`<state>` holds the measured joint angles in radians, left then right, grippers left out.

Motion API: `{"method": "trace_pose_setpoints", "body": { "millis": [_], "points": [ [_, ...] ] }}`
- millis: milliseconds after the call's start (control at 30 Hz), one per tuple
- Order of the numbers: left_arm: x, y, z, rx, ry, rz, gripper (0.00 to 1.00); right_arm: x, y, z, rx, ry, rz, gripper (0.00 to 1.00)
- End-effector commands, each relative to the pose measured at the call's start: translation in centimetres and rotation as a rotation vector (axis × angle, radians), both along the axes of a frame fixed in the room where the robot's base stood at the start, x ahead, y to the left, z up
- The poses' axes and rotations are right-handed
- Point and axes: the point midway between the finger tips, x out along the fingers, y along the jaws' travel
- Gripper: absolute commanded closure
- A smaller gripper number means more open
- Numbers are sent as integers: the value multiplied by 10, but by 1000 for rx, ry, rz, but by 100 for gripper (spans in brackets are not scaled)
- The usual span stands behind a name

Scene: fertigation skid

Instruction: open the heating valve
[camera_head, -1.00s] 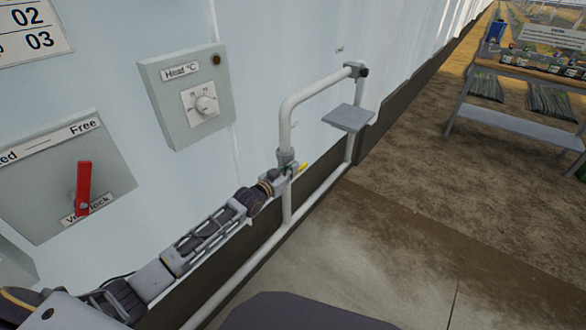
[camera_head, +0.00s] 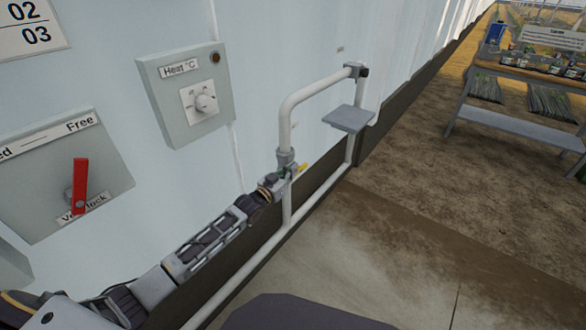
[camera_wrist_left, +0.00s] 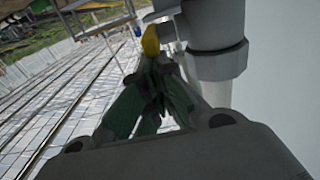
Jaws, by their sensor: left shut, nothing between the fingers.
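The heating valve (camera_head: 286,157) is a grey fitting on a white pipe that loops out from the wall. Its small yellow lever (camera_head: 303,168) sticks out to the right. My left gripper (camera_head: 290,176) is at the valve, just below the fitting and beside the lever. In the left wrist view the closed fingers (camera_wrist_left: 154,66) are just below the yellow lever (camera_wrist_left: 150,40), with the grey valve body (camera_wrist_left: 215,60) to their right. The fingers hold nothing; I cannot tell whether they touch the lever. My right gripper is not in view.
A heat dial box (camera_head: 187,97) and a panel with a red lever (camera_head: 80,185) are on the wall at left. A workbench (camera_head: 520,125) stands at far right. The floor between is clear.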

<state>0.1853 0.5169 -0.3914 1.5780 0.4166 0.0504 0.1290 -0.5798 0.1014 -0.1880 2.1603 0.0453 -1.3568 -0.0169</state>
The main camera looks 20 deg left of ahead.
Motion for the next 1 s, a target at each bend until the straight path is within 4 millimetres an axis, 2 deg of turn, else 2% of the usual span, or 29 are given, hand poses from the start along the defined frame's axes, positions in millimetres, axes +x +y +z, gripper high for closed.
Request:
{"method": "trace_pose_setpoints", "body": {
  "millis": [533, 1000],
  "points": [
    [-1, 0, -2, -17, -47, 0, 100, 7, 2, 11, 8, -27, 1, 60],
    [-1, 0, -3, -26, -67, 0, 100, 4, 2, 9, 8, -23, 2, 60]
  ]
}}
